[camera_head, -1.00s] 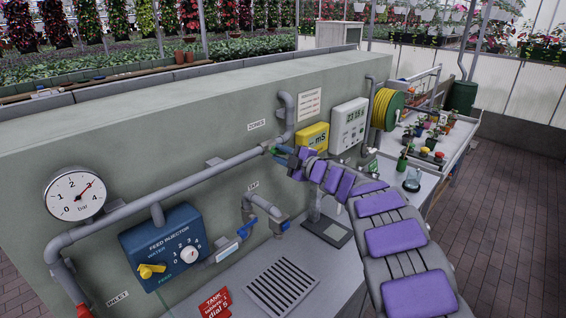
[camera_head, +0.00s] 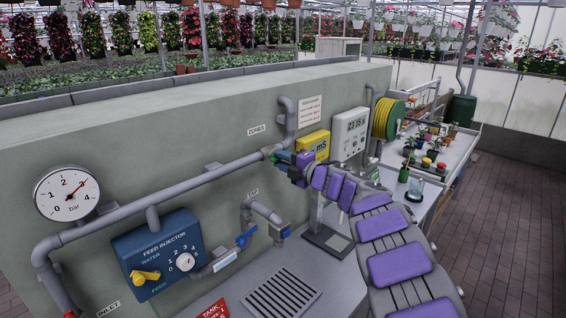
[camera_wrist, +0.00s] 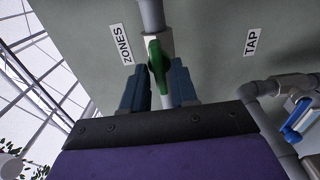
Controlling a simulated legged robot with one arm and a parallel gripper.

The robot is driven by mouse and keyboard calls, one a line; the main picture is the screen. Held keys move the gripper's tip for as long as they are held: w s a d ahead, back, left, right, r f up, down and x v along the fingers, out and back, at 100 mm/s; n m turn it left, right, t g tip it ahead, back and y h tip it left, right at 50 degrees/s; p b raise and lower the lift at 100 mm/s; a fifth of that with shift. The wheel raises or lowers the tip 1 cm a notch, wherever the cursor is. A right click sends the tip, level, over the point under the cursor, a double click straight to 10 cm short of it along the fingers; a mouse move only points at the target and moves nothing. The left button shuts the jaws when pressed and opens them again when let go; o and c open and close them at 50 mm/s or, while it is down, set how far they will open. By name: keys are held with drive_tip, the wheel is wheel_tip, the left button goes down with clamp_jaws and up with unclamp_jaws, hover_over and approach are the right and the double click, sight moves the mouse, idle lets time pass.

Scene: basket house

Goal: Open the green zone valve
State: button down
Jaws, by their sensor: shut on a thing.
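The green zone valve handle (camera_wrist: 156,58) sits on the grey pipe beside the ZONES label in the wrist view. It lies nearly in line with the pipe, slightly tilted. My gripper (camera_wrist: 158,80) has one dark blue finger on each side of the handle and is shut on it. In the head view my gripper (camera_head: 284,157) is at the right end of the long grey pipe, and it hides most of the valve there.
A blue-handled tap (camera_head: 246,238) is below the valve, and it also shows at right in the wrist view (camera_wrist: 299,117). A yellow meter (camera_head: 317,145) and a white controller (camera_head: 350,132) are on the wall close to my gripper. A pressure gauge (camera_head: 67,193) is at left.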

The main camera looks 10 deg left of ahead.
drive_tip(key=c, duration=1.3)
unclamp_jaws()
drive_tip(key=shift+f, duration=0.1)
drive_tip(key=shift+c, duration=0.2)
drive_tip(key=shift+o, duration=0.9)
drive_tip(key=shift+a, duration=0.2)
drive_tip(key=shift+d, duration=0.1)
drive_tip(key=p+v, duration=0.1)
drive_tip(key=v, duration=1.6)
drive_tip(key=shift+f, duration=0.15)
